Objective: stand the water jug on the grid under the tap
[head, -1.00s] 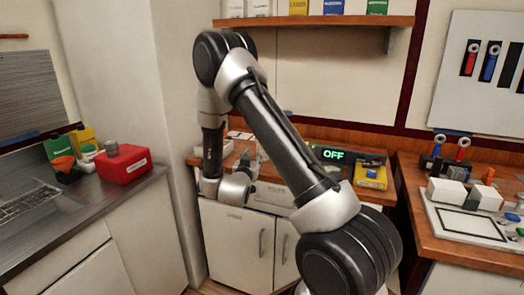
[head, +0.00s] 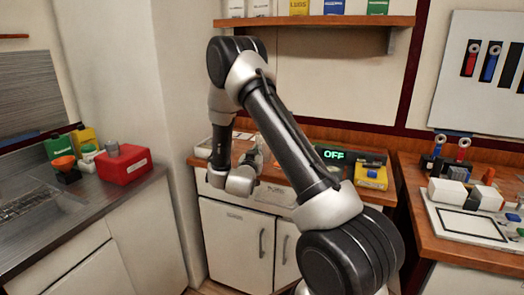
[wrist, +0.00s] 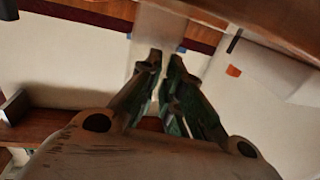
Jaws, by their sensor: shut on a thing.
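My gripper (wrist: 164,60) is shut in the wrist view, its dark fingers close together. A pale upright shape (wrist: 158,28) shows at and beyond the fingertips; it appears to be the water jug, but its outline is too faint to be sure. In the head view my gripper (head: 258,158) is small and low over the middle wooden counter, partly behind my arm. I cannot make out the jug there. I cannot make out the tap or the grid clearly either.
The wooden counter (head: 290,176) holds a box with a green OFF display (head: 334,155) and a yellow block (head: 371,177) at right. A wall column (head: 172,90) stands at left. A red box (head: 123,163) sits on the left counter. A shelf (head: 330,20) hangs above.

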